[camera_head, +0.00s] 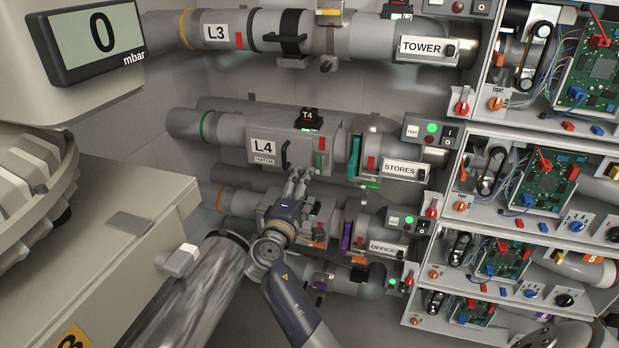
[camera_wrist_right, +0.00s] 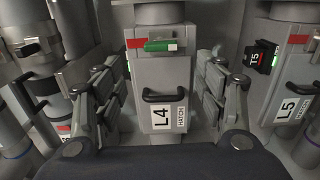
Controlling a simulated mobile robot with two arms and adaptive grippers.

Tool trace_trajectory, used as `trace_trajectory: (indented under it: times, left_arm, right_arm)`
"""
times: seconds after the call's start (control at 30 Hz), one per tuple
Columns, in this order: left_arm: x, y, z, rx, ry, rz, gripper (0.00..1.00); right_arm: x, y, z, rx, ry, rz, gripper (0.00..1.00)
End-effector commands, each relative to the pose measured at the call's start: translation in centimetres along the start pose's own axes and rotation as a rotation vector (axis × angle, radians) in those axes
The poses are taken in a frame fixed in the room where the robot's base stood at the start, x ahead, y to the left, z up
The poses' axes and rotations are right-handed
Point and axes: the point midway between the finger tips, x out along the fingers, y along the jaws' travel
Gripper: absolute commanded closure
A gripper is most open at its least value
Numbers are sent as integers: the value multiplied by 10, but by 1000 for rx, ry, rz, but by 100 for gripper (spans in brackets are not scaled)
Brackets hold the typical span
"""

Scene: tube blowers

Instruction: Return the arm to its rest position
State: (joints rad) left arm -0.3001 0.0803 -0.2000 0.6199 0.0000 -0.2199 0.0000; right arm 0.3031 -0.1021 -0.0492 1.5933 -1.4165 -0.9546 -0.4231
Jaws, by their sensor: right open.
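My right arm (camera_head: 290,300) reaches up from the bottom of the head view. Its gripper (camera_head: 298,182) is just below the grey L4 hatch (camera_head: 262,160) on the L4 tube. In the right wrist view, my right gripper (camera_wrist_right: 163,72) is open, with its fingers spread on either side of the L4 hatch (camera_wrist_right: 142,118). Nothing is held. The hatch's black handle (camera_wrist_right: 166,98) and a green latch (camera_wrist_right: 161,45) show between the fingers. The hatch looks shut. My left gripper is in neither view.
Several tubes line the wall, including L3 (camera_head: 215,32) above and the OFFICE line (camera_head: 383,247) below. Open electronics shelves (camera_head: 535,130) stand at the right. A gauge reading 0 mbar (camera_head: 100,40) is at upper left. The L5 hatch (camera_wrist_right: 294,105) is beside L4.

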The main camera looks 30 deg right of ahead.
Motion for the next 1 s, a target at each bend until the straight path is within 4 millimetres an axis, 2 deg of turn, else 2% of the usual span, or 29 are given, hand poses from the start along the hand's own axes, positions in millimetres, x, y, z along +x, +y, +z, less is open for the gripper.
trace_trajectory:
  times: [0.2,0.67,0.77,0.87,0.97,1.0]
  left_arm:
    - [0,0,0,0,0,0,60]
    - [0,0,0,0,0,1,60]
    - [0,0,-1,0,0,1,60]
    - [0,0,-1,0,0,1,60]
    - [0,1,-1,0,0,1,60]
    - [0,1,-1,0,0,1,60]
  right_arm:
    - [-16,0,0,1,0,-1,35]
    - [-16,0,0,1,0,0,35]
    - [-17,-6,-2,-2,9,-11,35]
    - [-19,-36,-10,-10,48,-60,35]
    - [-28,-93,-21,-18,118,-159,35]
    - [-34,-122,-25,-18,149,-212,35]
